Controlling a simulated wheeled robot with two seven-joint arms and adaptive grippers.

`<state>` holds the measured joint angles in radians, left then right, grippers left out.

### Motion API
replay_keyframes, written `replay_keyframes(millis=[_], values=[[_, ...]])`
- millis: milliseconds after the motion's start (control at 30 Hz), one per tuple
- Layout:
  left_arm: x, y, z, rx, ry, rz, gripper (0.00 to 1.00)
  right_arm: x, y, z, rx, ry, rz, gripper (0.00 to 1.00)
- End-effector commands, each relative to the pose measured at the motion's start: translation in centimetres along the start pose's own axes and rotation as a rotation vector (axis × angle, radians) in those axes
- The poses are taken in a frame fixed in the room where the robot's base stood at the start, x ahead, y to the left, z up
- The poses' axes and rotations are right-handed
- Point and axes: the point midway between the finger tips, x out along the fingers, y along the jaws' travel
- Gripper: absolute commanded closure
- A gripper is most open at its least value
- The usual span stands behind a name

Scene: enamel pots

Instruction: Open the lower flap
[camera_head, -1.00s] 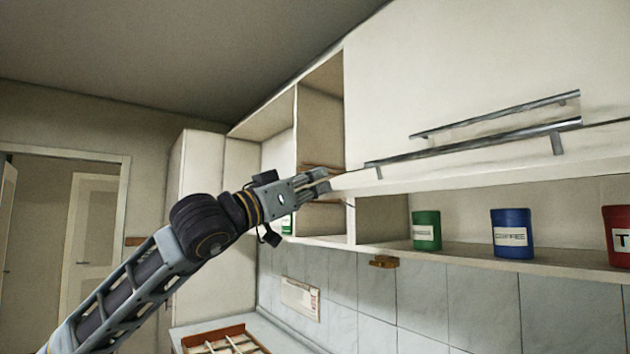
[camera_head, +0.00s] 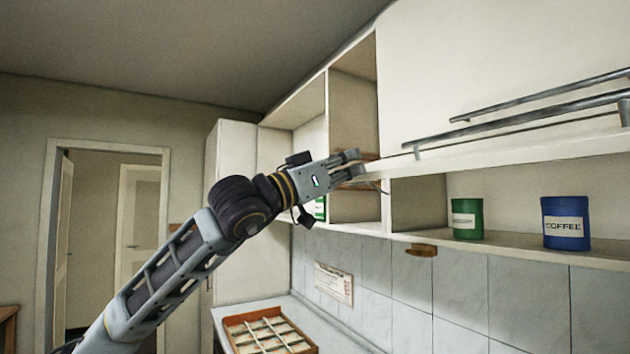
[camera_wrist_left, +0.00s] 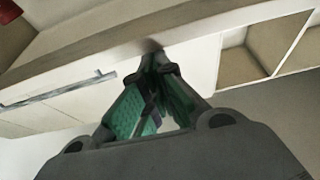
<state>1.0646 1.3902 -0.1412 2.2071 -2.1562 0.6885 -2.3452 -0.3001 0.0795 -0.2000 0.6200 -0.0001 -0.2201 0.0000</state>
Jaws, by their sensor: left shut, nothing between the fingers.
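The lower flap (camera_head: 480,154) is a white panel seen almost edge-on in the head view, swung up and out above the open shelf. A long metal bar handle (camera_head: 520,124) runs along it. My left gripper (camera_head: 357,162) is shut and empty at the left end of the flap. In the left wrist view the closed fingertips (camera_wrist_left: 155,62) are against or very close to the edge of a pale panel; I cannot tell whether they touch. A bar handle (camera_wrist_left: 60,90) shows left of them. My right gripper is not in view.
Below the flap, a green canister (camera_head: 467,219) and a blue COFFEE canister (camera_head: 566,222) stand on the shelf. Open cubbies (camera_head: 353,120) are behind my gripper. A wooden tray (camera_head: 270,333) sits on the counter. A second bar handle (camera_head: 545,95) is above.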

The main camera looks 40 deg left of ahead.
Motion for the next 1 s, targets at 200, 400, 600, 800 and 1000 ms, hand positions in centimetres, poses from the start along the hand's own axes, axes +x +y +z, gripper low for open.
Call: replay_keyframes(millis=[200,400,600,800,1000], values=[[-0.1,0.2,-1.7,0.000,0.001,0.001,1.00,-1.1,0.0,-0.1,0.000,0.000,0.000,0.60],[-0.4,0.4,-2.5,0.000,0.000,0.002,1.00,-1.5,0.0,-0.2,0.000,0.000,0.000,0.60],[-1.1,0.3,-1.9,0.000,-0.001,0.000,1.00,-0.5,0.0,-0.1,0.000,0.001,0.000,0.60],[-2.0,0.3,-1.6,0.000,0.000,0.000,1.00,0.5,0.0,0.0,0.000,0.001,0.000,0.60],[-2.9,0.3,-1.3,0.000,0.000,0.001,1.00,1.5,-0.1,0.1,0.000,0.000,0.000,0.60]])
